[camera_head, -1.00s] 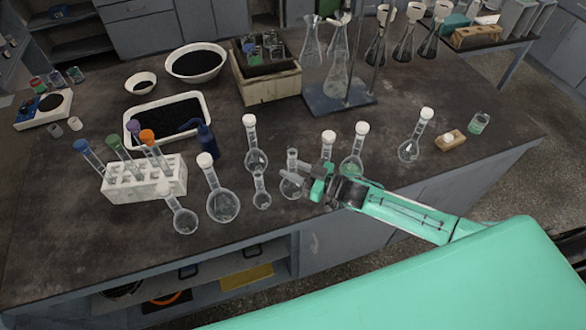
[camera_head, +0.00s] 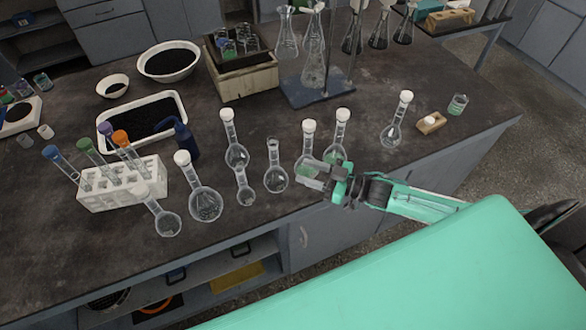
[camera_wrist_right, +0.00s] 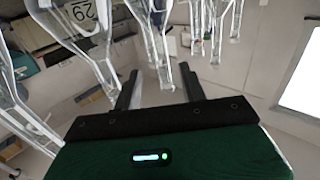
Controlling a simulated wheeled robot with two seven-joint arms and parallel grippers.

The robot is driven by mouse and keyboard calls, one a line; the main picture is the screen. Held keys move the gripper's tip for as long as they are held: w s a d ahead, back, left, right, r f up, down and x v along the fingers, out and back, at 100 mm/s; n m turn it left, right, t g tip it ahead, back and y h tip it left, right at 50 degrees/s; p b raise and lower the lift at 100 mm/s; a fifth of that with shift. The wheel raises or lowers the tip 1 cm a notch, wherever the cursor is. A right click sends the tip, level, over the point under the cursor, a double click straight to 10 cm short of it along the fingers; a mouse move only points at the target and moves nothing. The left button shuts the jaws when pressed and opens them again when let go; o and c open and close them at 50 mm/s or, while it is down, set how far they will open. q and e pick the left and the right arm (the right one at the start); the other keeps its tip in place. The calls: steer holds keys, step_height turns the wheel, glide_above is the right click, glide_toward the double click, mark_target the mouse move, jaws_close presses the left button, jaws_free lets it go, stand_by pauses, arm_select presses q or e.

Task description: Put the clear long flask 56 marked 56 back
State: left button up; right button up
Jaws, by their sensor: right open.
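I cannot read a 56 on any flask in the head view. An unstoppered clear long-necked flask (camera_head: 276,176) stands upright on the dark bench, just left of my right gripper (camera_head: 312,180) and apart from it. My right gripper is open; its two fingers also show in the wrist view (camera_wrist_right: 160,90) with nothing clasped between them. Stoppered long flasks stand just beyond the gripper (camera_head: 342,128) and partly behind it (camera_head: 308,140). In the right wrist view a nearby clear glass vessel (camera_wrist_right: 85,45) carries a label that looks like 29 or an inverted 62. My left gripper is not in view.
More flasks stand left (camera_head: 205,200), with a white tube rack (camera_head: 122,196) beyond them. A stoppered flask (camera_head: 394,130) stands at right, near a small wooden block (camera_head: 432,123). A stand (camera_head: 318,92) is at the back. Bare bench lies between the stand and the flasks.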

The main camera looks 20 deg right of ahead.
steer(key=shift+v, duration=0.95)
steer(key=s+a+f+m+h, duration=0.2)
steer(key=s+a+m+h, duration=0.15)
steer(key=a+h, duration=0.35)
steer(key=s+d+m+g+h, duration=0.2)
steer(key=s+g+h, duration=0.15)
steer(key=s, duration=0.55)
steer(key=s+d+m+g+h, duration=0.25)
steer(key=s+g, duration=0.25)
steer(key=s, duration=0.4)
step_height(320, 180, down, 32)
steer(key=g, duration=0.2)
steer(key=s+d+f+n, duration=0.1)
steer(key=s+d+f, duration=0.2)
steer(key=s+f, duration=1.5)
steer(key=shift+s+d+f+g, duration=0.2)
steer(key=shift+s+f+g, duration=0.2)
steer(key=shift+s, duration=0.4)
